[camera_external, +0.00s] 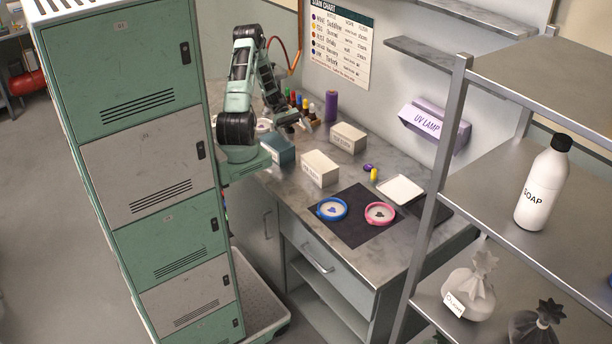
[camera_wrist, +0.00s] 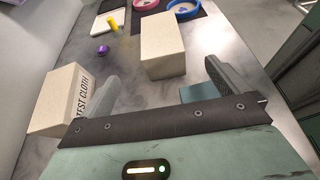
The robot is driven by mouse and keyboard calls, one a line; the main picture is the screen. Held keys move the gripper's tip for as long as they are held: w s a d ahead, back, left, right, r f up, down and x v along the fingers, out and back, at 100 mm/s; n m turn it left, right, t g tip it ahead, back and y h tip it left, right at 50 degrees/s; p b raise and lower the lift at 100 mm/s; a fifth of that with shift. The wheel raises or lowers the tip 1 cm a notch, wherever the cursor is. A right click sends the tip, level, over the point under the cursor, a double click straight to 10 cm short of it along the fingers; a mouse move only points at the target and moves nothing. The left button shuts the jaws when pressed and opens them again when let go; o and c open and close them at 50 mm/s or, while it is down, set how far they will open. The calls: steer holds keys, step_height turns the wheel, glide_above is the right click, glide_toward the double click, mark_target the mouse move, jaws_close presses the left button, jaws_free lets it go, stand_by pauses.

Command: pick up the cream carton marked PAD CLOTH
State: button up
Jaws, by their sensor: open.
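Two cream cartons stand on the grey counter (camera_external: 290,187). The nearer one (camera_external: 320,169) is ahead of my gripper in the wrist view (camera_wrist: 162,46); its lettering is too small to read outside and hidden in the wrist view. The farther carton (camera_external: 348,138) shows at the left in the wrist view (camera_wrist: 52,100), marked TEST CLOTH. By elimination, the nearer one may be the PAD CLOTH carton. My gripper (camera_external: 296,124) is above the counter's back end, open and empty, its fingers (camera_wrist: 158,72) apart and short of the nearer carton.
A teal box (camera_external: 280,150) stands beside the nearer carton, partly behind my right finger in the wrist view (camera_wrist: 198,92). Green-grey lockers (camera_external: 150,160) stand left.

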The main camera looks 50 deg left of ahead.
mark_target(313, 156)
steer(key=p+x, duration=0.3)
steer(key=x, duration=1.2)
steer(key=shift+s+d+f, duration=0.15)
steer(key=shift+d+f, duration=0.05)
steer(key=shift+d, duration=0.1)
steer(key=c, duration=1.1)
steer(key=shift+c, duration=0.2)
